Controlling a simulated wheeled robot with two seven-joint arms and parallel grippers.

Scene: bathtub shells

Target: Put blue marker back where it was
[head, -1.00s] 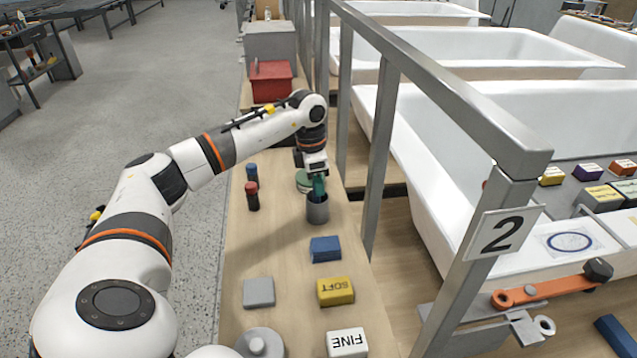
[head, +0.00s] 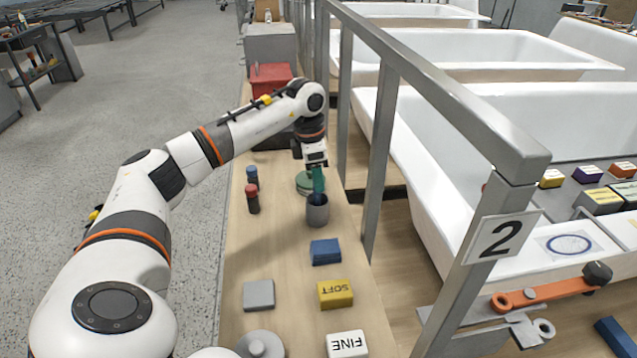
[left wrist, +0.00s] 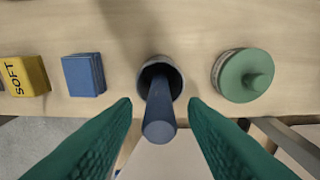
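The blue marker (left wrist: 160,112) stands in the grey cup (head: 317,210), its end sticking out above the rim. The cup (left wrist: 174,72) also shows in the left wrist view, with the marker leaning in it. My left gripper (head: 318,180) is just above the cup. In the left wrist view its green fingers (left wrist: 160,104) are spread wide, one on each side of the marker, with gaps between. It holds nothing. My right gripper is not in view.
A blue-topped (head: 252,177) and a red-topped (head: 252,198) dark cylinder stand left of the cup. A round green-lidded tin (head: 304,183) is behind it. A blue block (head: 325,251) and yellow SOFT block (head: 335,293) lie nearer. A metal rail post (head: 380,150) stands close right.

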